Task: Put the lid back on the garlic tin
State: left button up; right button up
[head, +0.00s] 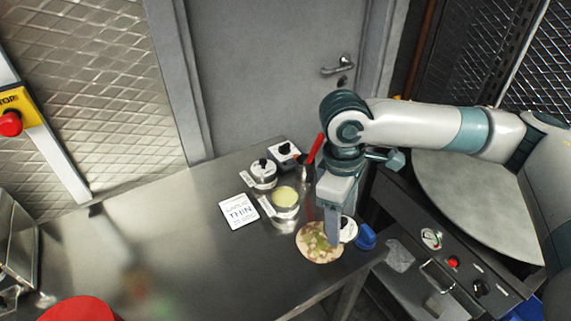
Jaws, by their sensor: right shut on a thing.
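An open metal tin (283,213) with pale yellow-green contents stands near the right end of the steel table, a white label on its side. I cannot read the label. My right gripper (333,238) points down to the right of this tin, over the edge of a round flatbread (316,250). It is shut on what looks like the white round lid (349,231), which shows with a dark mark just right of the fingers. The fingers hide part of the lid, and I cannot tell its height above the table. My left gripper is not in view.
Two lidded tins with black knobs (263,174) (286,153) stand behind the open one. A red-handled tool (316,148) stands in a dark holder. A white card (238,212) lies left. A blue object (365,237) is at the right edge.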

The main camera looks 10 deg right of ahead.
aim_at(354, 229)
jog(key=m, duration=0.2)
jog(key=d+m, duration=0.1)
jog(key=m, duration=0.1)
jog(key=d+m, duration=0.1)
jog(key=m, duration=0.1)
jog(key=shift+s+d+f+m+g+y, duration=0.1)
jog(key=shift+s+f+m+g+y, duration=0.2)
jog(key=shift+f+m+y, duration=0.1)
jog(key=m, duration=0.1)
jog(key=d+m, duration=0.1)
jog(key=m, duration=0.1)
jog(key=shift+s+f+m, duration=0.1)
jog(key=shift+f+m, duration=0.05)
jog(key=shift+m, duration=0.15)
jog(key=shift+a, duration=0.2)
